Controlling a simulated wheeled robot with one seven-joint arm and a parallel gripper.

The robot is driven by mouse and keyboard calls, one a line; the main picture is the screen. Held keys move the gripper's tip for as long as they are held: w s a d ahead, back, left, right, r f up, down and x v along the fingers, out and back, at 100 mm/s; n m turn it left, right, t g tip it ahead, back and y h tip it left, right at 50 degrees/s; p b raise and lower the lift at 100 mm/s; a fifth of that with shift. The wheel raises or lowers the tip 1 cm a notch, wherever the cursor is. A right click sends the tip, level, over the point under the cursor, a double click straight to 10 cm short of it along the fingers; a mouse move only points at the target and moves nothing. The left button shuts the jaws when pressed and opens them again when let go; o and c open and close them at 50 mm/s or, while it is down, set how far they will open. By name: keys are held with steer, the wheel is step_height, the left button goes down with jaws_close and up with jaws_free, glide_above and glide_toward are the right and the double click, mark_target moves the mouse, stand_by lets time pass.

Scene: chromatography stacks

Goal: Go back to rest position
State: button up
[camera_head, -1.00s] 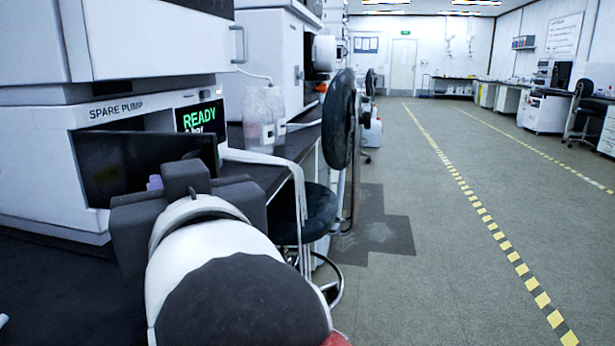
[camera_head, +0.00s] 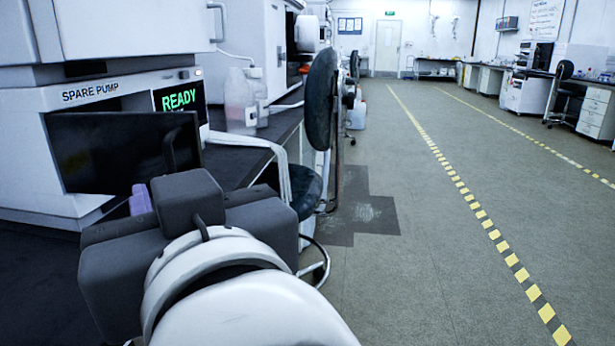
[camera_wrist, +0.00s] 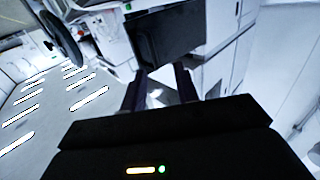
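My gripper (camera_wrist: 159,86) shows in the wrist view with two dark fingers standing apart and no object visible between them. In the head view my wrist and dark gripper body are at the lower left, in front of the instrument labelled SPARE PUMP (camera_head: 66,97). A small purple piece (camera_head: 140,199) shows just beyond the gripper body; I cannot tell whether it is a fingertip or a separate thing. A dark panel (camera_head: 118,150) on the pump's front is close beyond it. A dark panel (camera_wrist: 170,38) also shows beyond the fingers in the wrist view.
A green READY screen (camera_head: 179,98) is on the pump. A clear bottle (camera_head: 240,100) stands on the dark bench (camera_head: 235,163). A stool with a dark round seat (camera_head: 306,190) is beside the bench. The floor (camera_head: 420,250) to the right, with yellow-black tape, is open.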

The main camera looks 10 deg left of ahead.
steer(key=w+d+f+m+g+h+p, duration=0.1)
steer(key=w+d+f+m+h+p, duration=0.15)
steer(key=w+d+f+h, duration=0.35)
steer(key=w+d+f+m+g+h+p, duration=0.1)
steer(key=w+d+f+p, duration=0.15)
steer(key=d, duration=0.45)
steer(key=s+d+f+m+g+h+p, duration=0.1)
steer(key=d+f+m+g+h+p, duration=0.1)
steer(key=d+f, duration=0.4)
steer(key=s+d+f+m+g+h+p, duration=0.2)
steer(key=d+f+g+p, duration=0.1)
steer(key=d, duration=0.7)
step_height(320, 180, down, 3)
steer(key=shift+s+d+r+g+p, duration=0.2)
steer(key=shift+g+p, duration=0.15)
steer(key=shift+g, duration=0.35)
steer(key=shift+a, duration=0.1)
